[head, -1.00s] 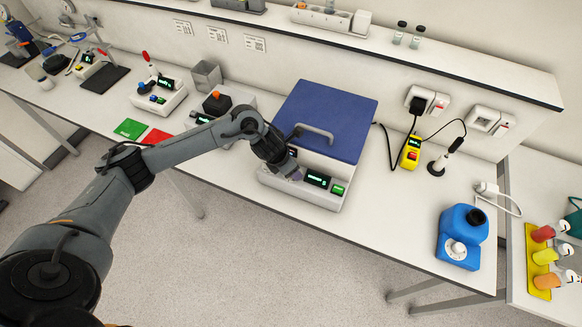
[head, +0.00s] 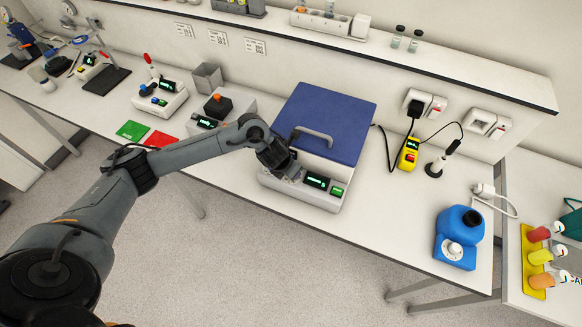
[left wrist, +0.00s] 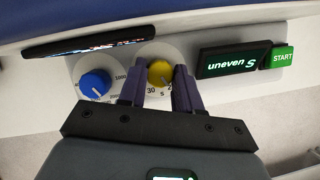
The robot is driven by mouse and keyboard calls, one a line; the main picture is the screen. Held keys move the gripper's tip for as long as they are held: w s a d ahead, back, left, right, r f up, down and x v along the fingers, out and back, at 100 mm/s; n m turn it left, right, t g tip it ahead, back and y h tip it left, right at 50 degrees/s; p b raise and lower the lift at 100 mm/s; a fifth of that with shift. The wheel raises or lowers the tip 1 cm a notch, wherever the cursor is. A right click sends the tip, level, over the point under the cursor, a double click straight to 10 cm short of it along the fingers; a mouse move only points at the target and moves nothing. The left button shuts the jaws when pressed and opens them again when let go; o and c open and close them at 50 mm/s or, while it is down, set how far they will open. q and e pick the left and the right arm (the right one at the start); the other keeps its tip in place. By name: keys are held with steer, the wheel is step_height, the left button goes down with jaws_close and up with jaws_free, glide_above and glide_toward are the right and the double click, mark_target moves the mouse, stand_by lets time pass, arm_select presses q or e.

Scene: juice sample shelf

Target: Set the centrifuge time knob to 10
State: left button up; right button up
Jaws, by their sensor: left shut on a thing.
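The centrifuge (head: 272,183) is a white box with a blue lid (head: 330,112) on the bench. In the left wrist view its front panel has a yellow knob (left wrist: 159,71) with "30" and "s" printed near it. My left gripper (left wrist: 158,86) is shut on the yellow knob, one purple finger on each side; it also shows at the panel in the head view (head: 295,175). The fingers hide part of the scale, and I cannot read the knob's setting. My right gripper is not in view.
A blue knob (left wrist: 95,85) sits left of the yellow one, close to the left finger. A dark screen (left wrist: 88,40) juts out above the blue knob.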

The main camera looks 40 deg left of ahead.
arm_select(q)
steer(key=shift+d+r+n+y+p, duration=0.15)
steer(key=shift+r+n+y+p, duration=0.15)
steer(key=shift+n+p, duration=0.55)
steer(key=n+y+p, duration=0.1)
steer(key=n+p, duration=0.2)
steer(key=n+g+y+p, duration=0.1)
steer(key=n+p, duration=0.2)
steer(key=shift+w+d+n, duration=0.1)
steer(key=shift+d+n, duration=0.05)
steer(key=shift+n, duration=0.1)
steer(key=n+g+y+p, duration=0.1)
steer(key=n+p, duration=0.2)
steer(key=shift+f, duration=0.1)
steer(key=shift+w+f+n+p, duration=0.1)
steer(key=shift+n+p, duration=0.45)
steer(key=shift+n, duration=0.15)
steer(key=shift+f, duration=0.1)
steer(key=o, duration=1)
